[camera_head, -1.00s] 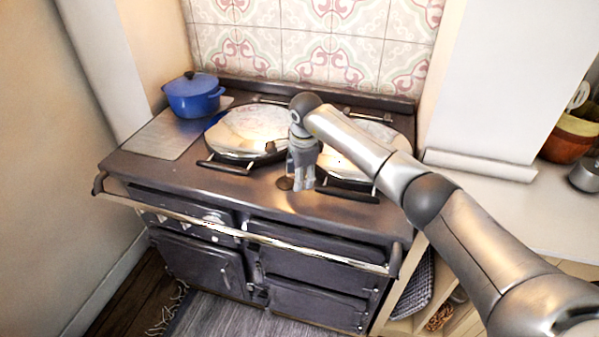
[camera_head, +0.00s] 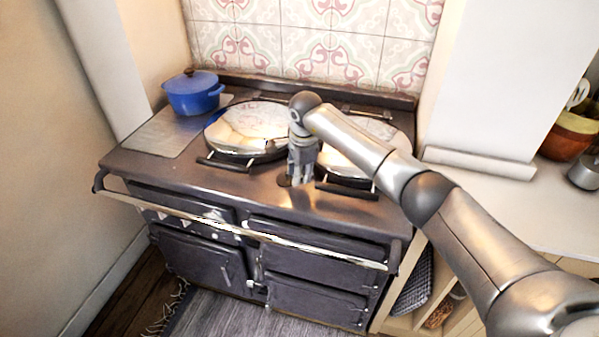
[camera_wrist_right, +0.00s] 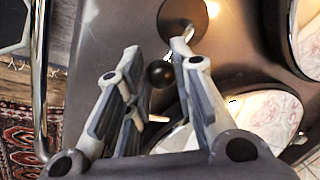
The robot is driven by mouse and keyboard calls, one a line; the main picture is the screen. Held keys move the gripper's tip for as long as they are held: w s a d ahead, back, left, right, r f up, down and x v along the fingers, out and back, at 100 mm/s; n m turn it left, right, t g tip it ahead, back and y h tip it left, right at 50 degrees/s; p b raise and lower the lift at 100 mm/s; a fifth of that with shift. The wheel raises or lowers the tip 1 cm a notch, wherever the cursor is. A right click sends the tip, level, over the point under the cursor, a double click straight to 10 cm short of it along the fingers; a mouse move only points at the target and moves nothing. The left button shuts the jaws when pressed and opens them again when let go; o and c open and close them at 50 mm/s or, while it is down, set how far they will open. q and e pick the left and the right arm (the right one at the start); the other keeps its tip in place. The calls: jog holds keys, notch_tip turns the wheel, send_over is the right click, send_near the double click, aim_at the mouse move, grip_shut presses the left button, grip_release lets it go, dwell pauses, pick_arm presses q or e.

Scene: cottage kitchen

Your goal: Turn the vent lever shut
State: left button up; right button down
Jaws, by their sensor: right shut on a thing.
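The vent lever (camera_wrist_right: 181,42) shows in the right wrist view as a short bright metal arm with a black ball knob (camera_wrist_right: 160,74) at its end. It comes from a dark round plate (camera_wrist_right: 187,18) on the stove top. In the head view the plate (camera_head: 284,181) is a small dark disc at the gripper's left, and the lever itself is hidden by my fingers. My right gripper (camera_head: 301,178) points down over the front of the stove top. In the wrist view its fingers (camera_wrist_right: 163,78) lie on both sides of the knob, shut on the lever. My left gripper is not in view.
The dark range cooker (camera_head: 210,178) has two round shiny lids (camera_head: 248,125), each with a front handle close to the gripper. A blue pot (camera_head: 193,94) stands at the back left. A rail (camera_head: 250,231) runs along the cooker's front.

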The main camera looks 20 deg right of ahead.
jog(key=shift+s+f, duration=0.15)
jog(key=shift+f, duration=0.05)
jog(key=m, duration=0.1)
jog(key=a+m+b, duration=0.1)
jog(key=m, duration=0.1)
jog(key=shift+s+a+f+h+b, duration=0.15)
jog(key=shift+s+a+h+b, duration=0.15)
jog(key=shift+b, duration=0.1)
jog(key=m, duration=0.1)
jog(key=a+m+b, duration=0.1)
jog(key=m, duration=0.1)
jog(key=shift+a+h+b, duration=0.1)
jog(key=shift+h+b, duration=0.2)
jog(key=m+b, duration=0.1)
jog(key=a+m, duration=0.1)
jog(key=m, duration=0.1)
jog(key=a+m+b, duration=0.1)
jog(key=shift+w+m+g+h+b, duration=0.1)
jog(key=shift+m+g+h+b, duration=0.2)
jog(key=shift+g+b, duration=0.1)
jog(key=shift+w+a+m+g+b, duration=0.2)
jog(key=shift+a+m+b, duration=0.15)
jog(key=shift+m, duration=0.5)
jog(key=shift+w+a+m+g+b, duration=0.2)
jog(key=shift+m+b, duration=0.25)
jog(key=shift+m, duration=0.4)
